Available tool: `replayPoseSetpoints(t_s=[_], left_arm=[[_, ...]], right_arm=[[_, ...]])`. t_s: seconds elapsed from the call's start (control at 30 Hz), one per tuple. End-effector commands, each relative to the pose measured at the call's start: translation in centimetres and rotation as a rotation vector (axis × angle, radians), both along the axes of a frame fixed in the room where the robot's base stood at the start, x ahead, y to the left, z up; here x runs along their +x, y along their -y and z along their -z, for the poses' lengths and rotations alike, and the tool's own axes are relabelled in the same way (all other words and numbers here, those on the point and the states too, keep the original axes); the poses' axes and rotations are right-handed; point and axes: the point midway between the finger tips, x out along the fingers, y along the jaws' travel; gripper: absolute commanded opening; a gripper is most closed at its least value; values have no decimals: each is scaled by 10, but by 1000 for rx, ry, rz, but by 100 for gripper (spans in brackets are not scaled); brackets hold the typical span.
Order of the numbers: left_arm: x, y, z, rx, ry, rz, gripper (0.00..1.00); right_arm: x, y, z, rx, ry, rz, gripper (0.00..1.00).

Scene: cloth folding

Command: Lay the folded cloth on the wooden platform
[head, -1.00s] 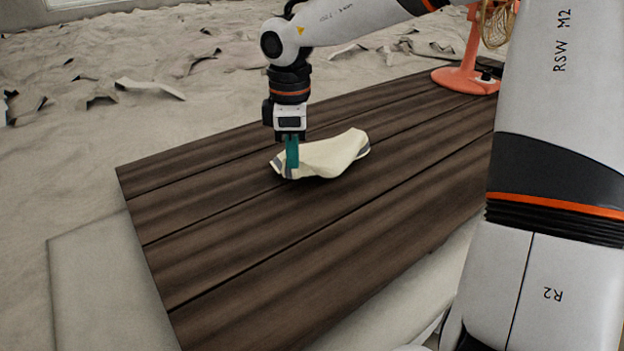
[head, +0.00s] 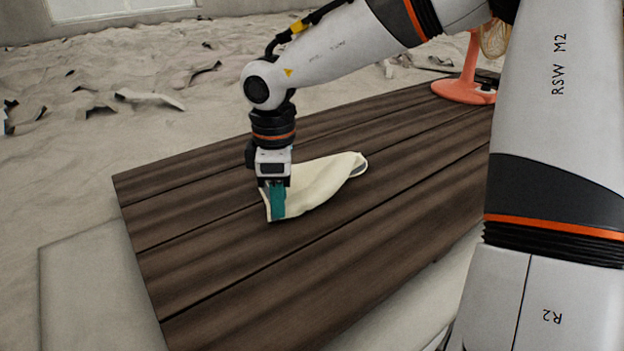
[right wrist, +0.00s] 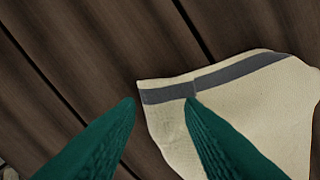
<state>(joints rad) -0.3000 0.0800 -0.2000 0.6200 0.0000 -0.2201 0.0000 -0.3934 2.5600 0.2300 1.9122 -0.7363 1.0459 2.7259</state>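The cream cloth (head: 322,182) with a grey stripe lies on the dark wooden platform (head: 225,270), its narrow end pointing back right. My right gripper (head: 277,205) points down at the cloth's near left end. In the right wrist view, the teal fingers (right wrist: 160,102) stand apart, so the gripper looks open. One finger is over the striped part of the cloth (right wrist: 250,110), the other over bare wood beside its edge. Whether the fingertips touch the cloth is hard to tell. The cloth looks loosely folded; its layers are partly hidden. My left gripper is not in view.
A coral-coloured fan (head: 465,88) stands at the platform's back right. Pale sandy ground with scattered scraps (head: 150,99) lies behind. A light slab (head: 95,290) shows at the left. The platform's front and left are bare.

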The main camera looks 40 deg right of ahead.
Motion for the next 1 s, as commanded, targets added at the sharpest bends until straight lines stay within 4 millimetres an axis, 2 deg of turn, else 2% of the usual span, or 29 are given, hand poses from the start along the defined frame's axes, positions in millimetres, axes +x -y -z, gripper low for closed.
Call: replayPoseSetpoints(t_s=[0.33, 0.47, 0.83, 1.0], left_arm=[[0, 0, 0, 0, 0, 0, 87], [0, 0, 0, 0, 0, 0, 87], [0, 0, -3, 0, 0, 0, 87], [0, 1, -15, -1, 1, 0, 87]], right_arm=[[0, 0, -1, 0, 0, 0, 45], [0, -3, -7, 0, 3, -1, 45], [-5, -13, -38, 1, 2, 0, 45], [-9, -25, -69, 0, 4, -1, 45]])
